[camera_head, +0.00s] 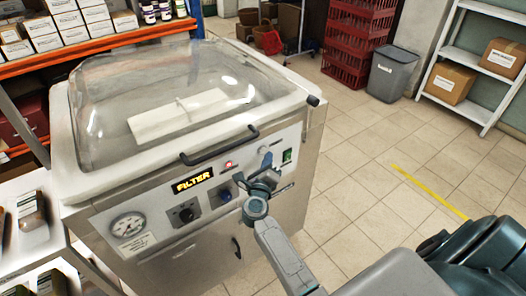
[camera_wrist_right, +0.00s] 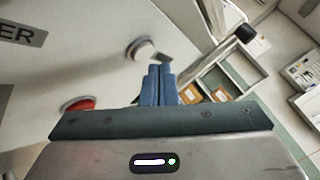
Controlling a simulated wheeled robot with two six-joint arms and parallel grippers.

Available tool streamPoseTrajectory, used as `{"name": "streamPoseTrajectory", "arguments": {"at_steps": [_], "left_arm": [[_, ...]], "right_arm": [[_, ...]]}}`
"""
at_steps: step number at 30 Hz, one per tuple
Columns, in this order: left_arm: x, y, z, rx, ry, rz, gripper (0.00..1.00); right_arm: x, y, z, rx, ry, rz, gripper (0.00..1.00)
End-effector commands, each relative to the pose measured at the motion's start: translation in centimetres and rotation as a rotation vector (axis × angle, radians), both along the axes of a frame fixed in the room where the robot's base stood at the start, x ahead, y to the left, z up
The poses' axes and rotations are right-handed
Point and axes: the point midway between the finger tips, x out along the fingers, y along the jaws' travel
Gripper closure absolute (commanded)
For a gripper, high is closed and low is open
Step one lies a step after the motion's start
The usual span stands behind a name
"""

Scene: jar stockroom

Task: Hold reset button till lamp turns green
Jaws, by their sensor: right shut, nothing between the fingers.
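A round pale control (camera_wrist_right: 143,48), which may be the reset button, sits just beyond my fingertips in the right wrist view. I cannot read a label on it. My right gripper (camera_head: 266,160) is shut and empty, its blue fingers together (camera_wrist_right: 158,68) close to the panel, right of the lamp. Contact with the control cannot be told. My left gripper is not in view.
The clear lid (camera_head: 165,95) is down, with a dark handle (camera_head: 219,146) jutting above the panel. Tiled floor lies open at right.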

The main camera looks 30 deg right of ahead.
Motion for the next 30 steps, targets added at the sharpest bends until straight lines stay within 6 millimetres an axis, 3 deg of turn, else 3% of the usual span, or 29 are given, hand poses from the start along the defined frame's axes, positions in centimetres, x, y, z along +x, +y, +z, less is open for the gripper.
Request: {"name": "streamPoseTrajectory", "arguments": {"at_steps": [30], "left_arm": [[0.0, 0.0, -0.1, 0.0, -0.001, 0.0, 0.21]], "right_arm": [[1.1, 0.1, 0.0, 0.0, 0.0, 0.0, 1.0]]}}
